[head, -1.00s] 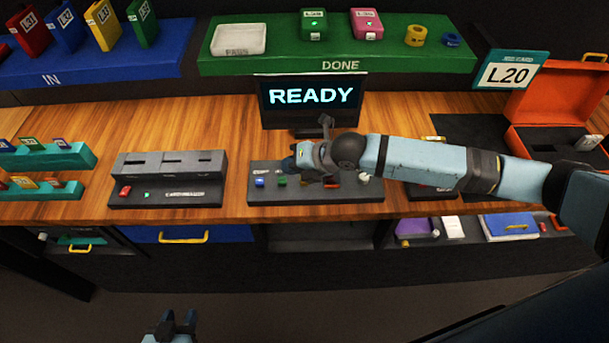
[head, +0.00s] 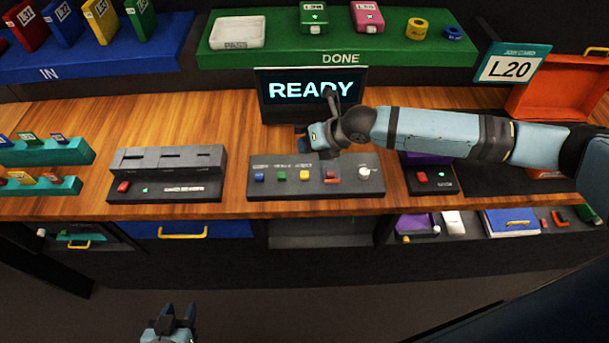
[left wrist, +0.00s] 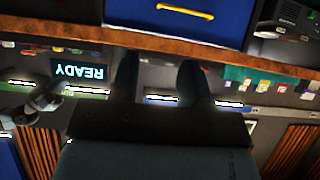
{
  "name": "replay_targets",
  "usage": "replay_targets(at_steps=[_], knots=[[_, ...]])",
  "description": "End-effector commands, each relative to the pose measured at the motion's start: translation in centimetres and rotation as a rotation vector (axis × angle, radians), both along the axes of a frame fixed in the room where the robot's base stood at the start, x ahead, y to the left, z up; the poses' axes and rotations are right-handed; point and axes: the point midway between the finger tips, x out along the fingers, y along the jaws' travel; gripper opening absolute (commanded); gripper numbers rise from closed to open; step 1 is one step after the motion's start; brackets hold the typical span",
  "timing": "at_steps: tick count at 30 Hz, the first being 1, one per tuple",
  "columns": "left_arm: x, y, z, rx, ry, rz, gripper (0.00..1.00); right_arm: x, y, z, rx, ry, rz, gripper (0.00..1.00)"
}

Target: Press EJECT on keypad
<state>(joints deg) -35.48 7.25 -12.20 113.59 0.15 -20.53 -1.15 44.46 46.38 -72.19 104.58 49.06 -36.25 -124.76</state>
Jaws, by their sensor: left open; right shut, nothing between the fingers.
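The keypad (head: 316,190) is a dark panel on the bench. It carries a blue button (head: 259,177), a green button (head: 282,176), a yellow button (head: 305,175), a red button (head: 333,175) and a white knob (head: 364,173). The small labels above them are too blurred to read surely, EJECT included. My right gripper (head: 308,142) is shut and empty, above the keypad's back edge, in front of the screen. My left gripper (head: 169,318) is open and empty, low in front of the bench; its fingers also show in the left wrist view (left wrist: 158,82).
A screen (head: 312,95) reading READY stands behind the keypad. A slotted dark unit (head: 166,172) is left of it. A panel with a red button (head: 431,180) is to the right, partly under my right arm. The green DONE shelf (head: 280,62) is at the back.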

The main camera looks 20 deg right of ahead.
Motion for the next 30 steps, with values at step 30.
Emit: replay_targets(at_steps=[30], knots=[[0.0, -0.9, -4.6, -0.011, 0.005, -0.023, 0.43, 0.0, 0.0, -7.1, 0.000, 0.001, -0.001, 0.00]])
